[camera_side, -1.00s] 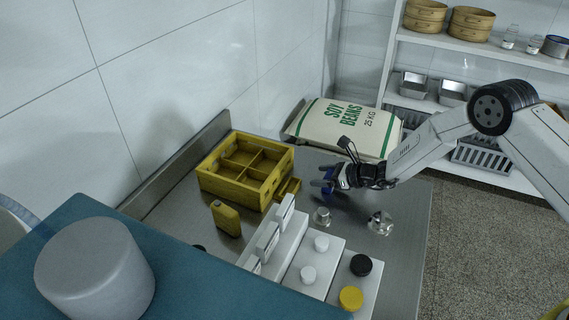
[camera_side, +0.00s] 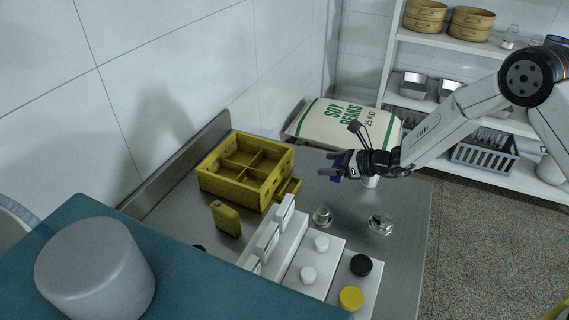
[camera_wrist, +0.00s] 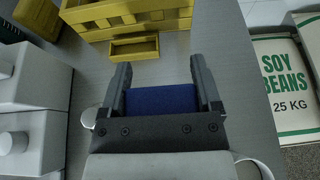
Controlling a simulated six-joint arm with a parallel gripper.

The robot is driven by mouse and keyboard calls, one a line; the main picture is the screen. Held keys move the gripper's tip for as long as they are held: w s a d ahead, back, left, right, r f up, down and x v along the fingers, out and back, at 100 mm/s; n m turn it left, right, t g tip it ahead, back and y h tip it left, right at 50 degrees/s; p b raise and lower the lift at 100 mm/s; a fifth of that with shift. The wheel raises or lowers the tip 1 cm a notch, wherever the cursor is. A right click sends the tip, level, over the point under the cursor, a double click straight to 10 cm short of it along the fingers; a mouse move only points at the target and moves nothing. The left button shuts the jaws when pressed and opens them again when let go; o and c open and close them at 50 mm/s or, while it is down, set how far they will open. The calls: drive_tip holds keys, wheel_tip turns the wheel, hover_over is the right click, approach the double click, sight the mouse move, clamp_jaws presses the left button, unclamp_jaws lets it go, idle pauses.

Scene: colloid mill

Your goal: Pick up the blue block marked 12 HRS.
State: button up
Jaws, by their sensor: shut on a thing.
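My gripper (camera_side: 338,167) is shut on a blue block (camera_side: 337,178), which is mostly hidden by the fingers in the side view. In the wrist view the block (camera_wrist: 160,99) sits between the two fingers of my gripper (camera_wrist: 159,80). The block is held above the steel table, to the right of the yellow crate. No marking can be read on its visible face.
A yellow crate (camera_side: 209,184) with compartments stands at the back left of the steel table (camera_side: 400,265). A yellow block (camera_side: 226,218), metal parts (camera_side: 380,223) and white units with knobs (camera_side: 321,267) are nearby. A soy beans sack (camera_side: 345,128) lies behind.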

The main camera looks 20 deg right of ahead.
drive_tip(key=s+d+r, duration=0.2)
drive_tip(key=s+r, duration=0.4)
drive_tip(key=s, duration=0.5)
drive_tip(key=shift+r, duration=0.4)
drive_tip(key=shift+s, duration=0.1)
